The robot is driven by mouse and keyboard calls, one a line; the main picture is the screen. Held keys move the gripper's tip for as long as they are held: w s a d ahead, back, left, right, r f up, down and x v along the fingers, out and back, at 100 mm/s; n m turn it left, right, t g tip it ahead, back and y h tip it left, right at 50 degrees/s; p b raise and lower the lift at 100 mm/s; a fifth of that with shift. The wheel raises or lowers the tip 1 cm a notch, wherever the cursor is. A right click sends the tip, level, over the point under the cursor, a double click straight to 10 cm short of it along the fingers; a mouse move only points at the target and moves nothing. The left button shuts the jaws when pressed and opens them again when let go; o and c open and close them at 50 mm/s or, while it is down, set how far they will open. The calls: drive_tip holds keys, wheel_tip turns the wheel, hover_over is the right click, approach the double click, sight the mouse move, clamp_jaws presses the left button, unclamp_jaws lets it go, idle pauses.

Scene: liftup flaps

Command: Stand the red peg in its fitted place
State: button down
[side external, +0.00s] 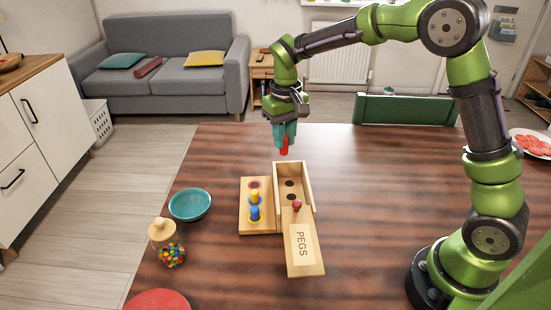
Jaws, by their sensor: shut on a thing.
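My gripper (285,133) is shut on the red peg (284,147) and holds it in the air above the far end of the open wooden box. The peg's lower part shows below the fingers; its upper part is hidden. The wooden board (245,218) lies left of the box. Its far place, ringed in red (254,184), looks empty. A yellow peg (254,197) and a blue peg (254,213) stand nearer on the board.
The box (309,187) shows dark holes inside. Its flap (303,250), marked PEGS with a red knob (297,205), is at the near end. A teal bowl (190,205), candy jar (167,246) and red plate (158,300) stand left.

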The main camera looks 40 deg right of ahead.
drive_tip(key=s+f+m, duration=0.1)
drive_tip(key=s+f, duration=0.1)
hover_over(290, 173)
drive_tip(key=s+a, duration=0.2)
wheel_tip(290, 173, down, 5)
drive_tip(key=shift+f, duration=0.1)
drive_tip(key=shift+w+f, duration=0.1)
drive_tip(key=shift+f, duration=1.85)
drive_tip(key=shift+f, duration=0.1)
drive_tip(key=c, duration=1.3)
unclamp_jaws()
